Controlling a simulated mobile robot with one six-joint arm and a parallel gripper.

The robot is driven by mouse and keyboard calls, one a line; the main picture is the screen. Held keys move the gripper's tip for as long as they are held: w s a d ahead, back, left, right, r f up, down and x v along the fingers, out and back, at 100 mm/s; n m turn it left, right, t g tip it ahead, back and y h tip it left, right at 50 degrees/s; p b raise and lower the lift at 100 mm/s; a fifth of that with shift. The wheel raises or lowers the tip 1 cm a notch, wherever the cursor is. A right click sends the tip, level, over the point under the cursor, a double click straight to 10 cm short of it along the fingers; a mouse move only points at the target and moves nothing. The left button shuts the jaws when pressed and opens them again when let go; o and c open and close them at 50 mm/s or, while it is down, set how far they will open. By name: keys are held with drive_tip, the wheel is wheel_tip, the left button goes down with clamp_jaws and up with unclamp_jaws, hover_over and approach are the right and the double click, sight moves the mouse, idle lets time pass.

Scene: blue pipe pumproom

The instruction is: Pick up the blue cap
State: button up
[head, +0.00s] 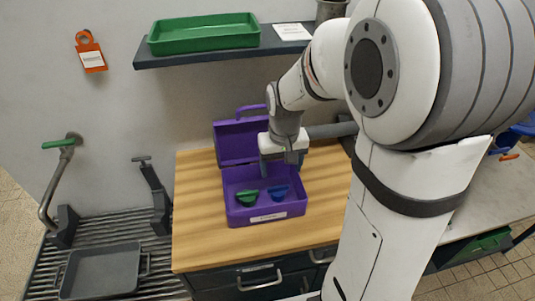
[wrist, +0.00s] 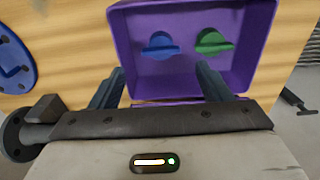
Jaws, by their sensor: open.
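The blue cap (head: 279,192) lies in the open purple box (head: 240,219) on the wooden bench, to the right of a green cap (head: 247,197). In the wrist view the blue cap (wrist: 160,46) is left of the green cap (wrist: 212,41), and both rest apart on the floor of the purple box (wrist: 122,30). My gripper (head: 283,168) is at the back of the box, near its raised lid. In the wrist view my gripper (wrist: 160,82) is open and empty, its fingers apart, with the blue cap beyond the gap between them.
The raised purple lid (head: 231,143) stands behind the box. A green tray (head: 203,33) sits on the wall shelf. A grey tray (head: 100,272) lies on the slatted surface at left. The bench top (head: 197,208) left of the box is clear. A blue disc (wrist: 14,60) shows in the wrist view.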

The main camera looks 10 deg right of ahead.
hover_over(278, 186)
drive_tip(key=shift+g, duration=0.3)
wheel_tip(278, 186, down, 4)
drive_tip(key=shift+s+f, duration=0.1)
drive_tip(key=shift+f, duration=0.05)
wheel_tip(278, 186, down, 8)
drive_tip(key=shift+r+p, duration=0.1)
drive_tip(key=shift+p, duration=0.2)
drive_tip(key=c, duration=0.7)
